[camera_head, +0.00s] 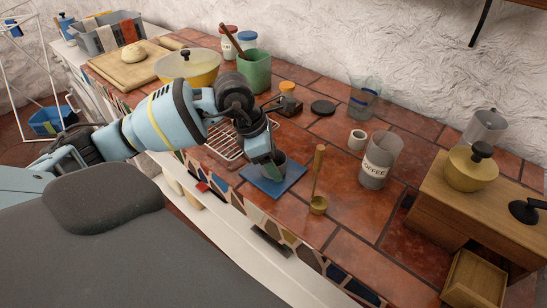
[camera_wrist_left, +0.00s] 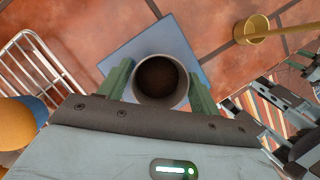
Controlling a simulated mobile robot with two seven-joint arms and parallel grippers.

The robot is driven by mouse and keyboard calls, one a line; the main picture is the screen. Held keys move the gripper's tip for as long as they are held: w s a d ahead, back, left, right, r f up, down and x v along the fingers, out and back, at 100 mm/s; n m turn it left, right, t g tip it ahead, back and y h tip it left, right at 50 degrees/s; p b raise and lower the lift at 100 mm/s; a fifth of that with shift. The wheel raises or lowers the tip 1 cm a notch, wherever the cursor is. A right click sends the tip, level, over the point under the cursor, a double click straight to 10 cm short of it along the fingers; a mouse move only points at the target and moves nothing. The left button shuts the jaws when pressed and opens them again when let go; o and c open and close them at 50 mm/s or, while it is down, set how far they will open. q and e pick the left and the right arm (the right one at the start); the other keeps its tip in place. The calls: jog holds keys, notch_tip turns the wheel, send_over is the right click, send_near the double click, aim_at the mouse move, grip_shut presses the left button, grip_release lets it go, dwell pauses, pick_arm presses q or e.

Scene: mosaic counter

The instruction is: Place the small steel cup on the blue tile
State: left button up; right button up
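The small steel cup (camera_wrist_left: 160,81) is upright between the two green fingers of my left gripper (camera_wrist_left: 159,88), which appear to press on its opposite sides. The blue tile (camera_wrist_left: 183,42) lies under the cup on the counter. In the head view my left gripper (camera_head: 268,163) points down over the tile (camera_head: 287,183), and its finger partly hides the cup (camera_head: 279,169). Whether the cup's base touches the tile cannot be told.
A brass ladle (camera_head: 318,203) stands just right of the tile. A wire rack (camera_head: 225,143) is behind and left. The counter's front edge is close to the tile.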

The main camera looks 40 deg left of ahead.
pick_arm(q)
jog(key=shift+o, duration=0.8)
jog(key=shift+r, duration=0.25)
jog(key=v, duration=1.2)
jog(key=shift+f, duration=0.1)
dwell(0.5)
